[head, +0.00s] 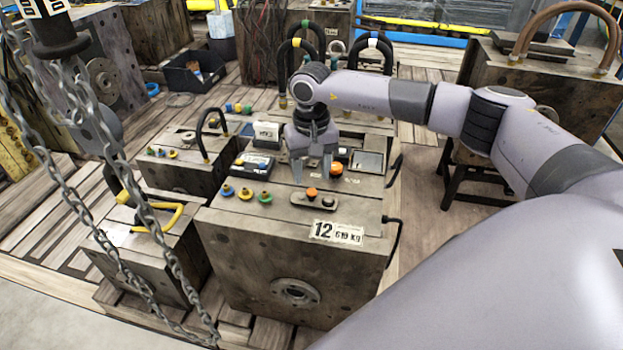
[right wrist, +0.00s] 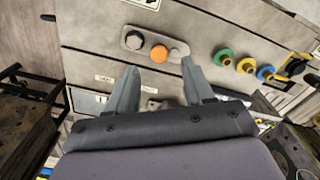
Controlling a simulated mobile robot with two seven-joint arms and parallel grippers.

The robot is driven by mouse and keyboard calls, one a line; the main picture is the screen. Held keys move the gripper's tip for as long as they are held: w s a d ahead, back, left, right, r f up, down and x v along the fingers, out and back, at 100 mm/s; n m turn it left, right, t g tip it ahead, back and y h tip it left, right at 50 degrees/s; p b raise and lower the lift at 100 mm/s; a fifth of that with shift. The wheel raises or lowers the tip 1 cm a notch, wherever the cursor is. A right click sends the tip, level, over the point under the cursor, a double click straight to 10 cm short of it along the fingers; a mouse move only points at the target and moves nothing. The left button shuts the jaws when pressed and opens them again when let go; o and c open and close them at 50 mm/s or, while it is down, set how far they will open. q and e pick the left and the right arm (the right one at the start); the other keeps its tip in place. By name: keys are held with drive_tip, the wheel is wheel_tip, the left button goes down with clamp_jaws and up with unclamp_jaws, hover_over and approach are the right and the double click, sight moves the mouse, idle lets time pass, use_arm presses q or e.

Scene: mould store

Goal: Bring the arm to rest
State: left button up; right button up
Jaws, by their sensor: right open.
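My right arm reaches in from the right in the head view. Its gripper (head: 311,166) points down over the top of a grey mould block (head: 292,243) marked 12. The two fingers are apart with nothing between them. In the right wrist view the open fingers (right wrist: 157,82) show over the block's top, near a metal plate with an orange knob (right wrist: 159,53). In the head view that plate's orange knob (head: 311,193) lies just in front of the fingers. I cannot tell whether the fingertips touch the block. My left gripper is not in view.
Chains (head: 105,150) hang at the left. A smaller block with a yellow handle (head: 160,218) stands left of block 12. A black bin (head: 195,71) and blocks with hose loops stand behind. A dark stool (head: 470,178) stands at the right. Wooden boards cover the floor.

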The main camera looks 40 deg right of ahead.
wheel_tip(320, 180, up, 2)
drive_tip(key=shift+r, duration=0.25)
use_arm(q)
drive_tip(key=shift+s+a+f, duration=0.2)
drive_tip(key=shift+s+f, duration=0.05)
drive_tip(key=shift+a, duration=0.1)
